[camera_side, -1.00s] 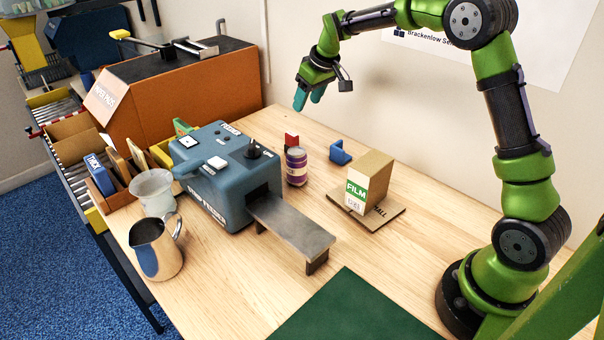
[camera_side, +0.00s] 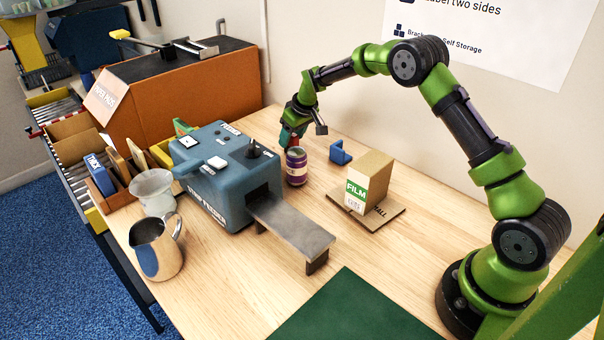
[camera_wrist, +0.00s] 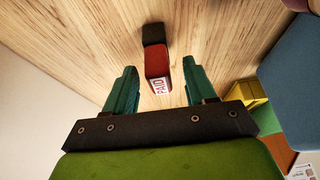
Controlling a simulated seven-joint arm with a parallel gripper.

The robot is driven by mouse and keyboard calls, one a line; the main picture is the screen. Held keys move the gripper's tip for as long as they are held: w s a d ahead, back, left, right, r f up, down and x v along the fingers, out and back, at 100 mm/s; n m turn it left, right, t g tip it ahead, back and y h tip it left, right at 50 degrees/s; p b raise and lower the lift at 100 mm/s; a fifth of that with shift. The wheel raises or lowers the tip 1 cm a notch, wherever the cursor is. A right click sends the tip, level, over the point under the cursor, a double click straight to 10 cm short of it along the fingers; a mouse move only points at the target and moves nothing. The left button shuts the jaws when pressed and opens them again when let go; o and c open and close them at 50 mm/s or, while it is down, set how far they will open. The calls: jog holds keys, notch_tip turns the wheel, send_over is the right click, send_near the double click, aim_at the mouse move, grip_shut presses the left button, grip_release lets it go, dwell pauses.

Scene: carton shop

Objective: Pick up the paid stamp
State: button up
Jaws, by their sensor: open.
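The paid stamp (camera_wrist: 157,66) is a red block with a white PAID label and a dark part at its far end. In the wrist view it lies between and a little beyond the teal fingertips of my gripper (camera_wrist: 160,75). The fingers are apart, with wood table visible on both sides of the stamp. In the side view my gripper (camera_side: 292,135) is low behind the purple can (camera_side: 296,168). Only a bit of red shows there, so the stamp is mostly hidden by the can and fingers.
The blue feeder (camera_side: 220,170) with its metal ramp (camera_side: 290,228) stands left of the can. A small blue holder (camera_side: 340,153) and a FILM carton (camera_side: 372,180) on flat cardboard (camera_side: 392,215) stand to the right. A metal pitcher (camera_side: 158,250) is at front left.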

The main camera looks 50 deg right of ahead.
jog(key=shift+w+f, duration=0.2)
jog(key=shift+f, duration=0.15)
jog(key=shift+c, duration=0.3)
grip_shut()
